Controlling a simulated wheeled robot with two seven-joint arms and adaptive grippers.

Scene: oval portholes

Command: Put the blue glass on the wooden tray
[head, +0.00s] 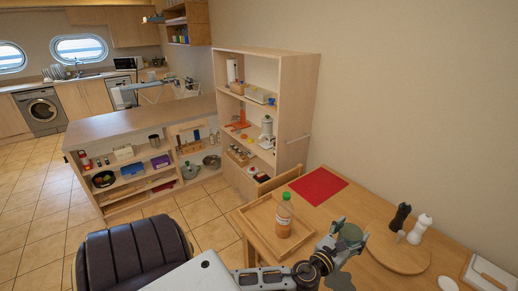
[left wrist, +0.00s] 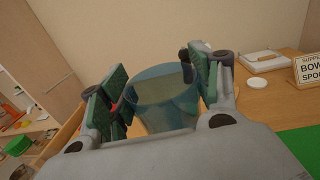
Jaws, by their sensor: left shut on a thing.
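The wooden tray (head: 262,216) lies on the near left part of the wooden table, with an orange bottle (head: 284,216) standing in it. My left gripper (head: 343,240) is over the table, just right of the tray. It is shut on the blue glass (head: 351,234), which shows translucent and looks greenish in the head view. In the left wrist view the blue glass (left wrist: 165,103) sits between the two green-padded fingers of the left gripper (left wrist: 160,85). Its lower part is hidden by the gripper body. My right gripper is not in view.
A red mat (head: 318,186) lies behind the tray. A round wooden board (head: 398,250) with a dark mill (head: 400,217) and a white mill (head: 420,228) is on the right. A sign (left wrist: 308,70) and a green mat (left wrist: 298,148) show in the wrist view.

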